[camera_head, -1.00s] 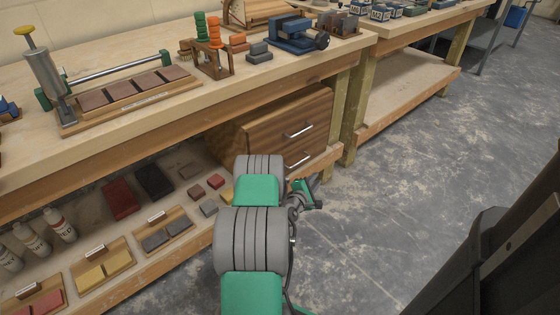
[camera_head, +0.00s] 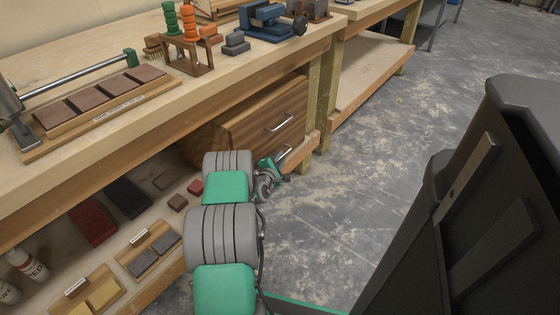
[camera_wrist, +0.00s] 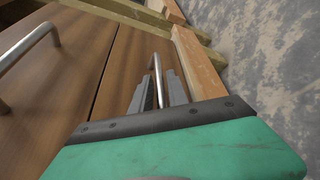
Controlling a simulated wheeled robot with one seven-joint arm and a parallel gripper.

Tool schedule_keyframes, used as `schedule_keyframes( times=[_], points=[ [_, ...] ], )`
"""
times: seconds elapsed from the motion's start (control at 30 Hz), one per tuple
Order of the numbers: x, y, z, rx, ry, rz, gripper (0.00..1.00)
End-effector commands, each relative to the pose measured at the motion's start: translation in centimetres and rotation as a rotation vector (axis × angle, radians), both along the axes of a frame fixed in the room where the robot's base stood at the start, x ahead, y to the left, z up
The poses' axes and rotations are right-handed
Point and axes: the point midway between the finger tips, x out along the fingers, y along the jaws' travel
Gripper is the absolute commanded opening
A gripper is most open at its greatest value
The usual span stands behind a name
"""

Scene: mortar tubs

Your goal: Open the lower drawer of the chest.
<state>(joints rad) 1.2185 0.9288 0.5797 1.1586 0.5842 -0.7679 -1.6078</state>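The wooden chest (camera_head: 215,133) stands on the shelf under the bench, its drawers looking shut. The upper drawer (camera_head: 262,117) has a metal bar handle (camera_head: 280,122), which also shows at the left of the wrist view (camera_wrist: 25,45). The lower drawer (camera_wrist: 135,60) has a similar lower handle (camera_wrist: 157,72). My gripper (camera_wrist: 159,88) is open, with one grey finger on each side of the lower handle. Narrow gaps seem to show between handle and fingers. In the head view my gripper (camera_head: 282,160) is at the chest's lower front, and my arm hides part of the lower drawer.
A bench post (camera_head: 328,100) stands just right of the chest. The bench top (camera_head: 100,140) overhangs it. The shelf left of my arm holds red blocks (camera_head: 178,202), trays and bottles (camera_head: 28,264). The concrete floor (camera_head: 370,165) in front is clear.

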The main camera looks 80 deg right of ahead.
Motion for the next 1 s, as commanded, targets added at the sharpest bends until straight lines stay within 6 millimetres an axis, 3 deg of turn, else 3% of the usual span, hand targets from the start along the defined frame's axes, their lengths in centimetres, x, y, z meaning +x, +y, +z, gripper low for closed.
schedule_keyframes(
  times=[0.3,0.53,1.0],
  points=[
    [-0.13,-0.6,-0.05,-0.001,0.0,-0.001,0.19],
    [-0.12,-0.58,-0.05,-0.001,0.0,-0.001,0.0],
    [-0.14,-0.55,-0.08,0.0,0.001,-0.001,0.0]
  ],
)
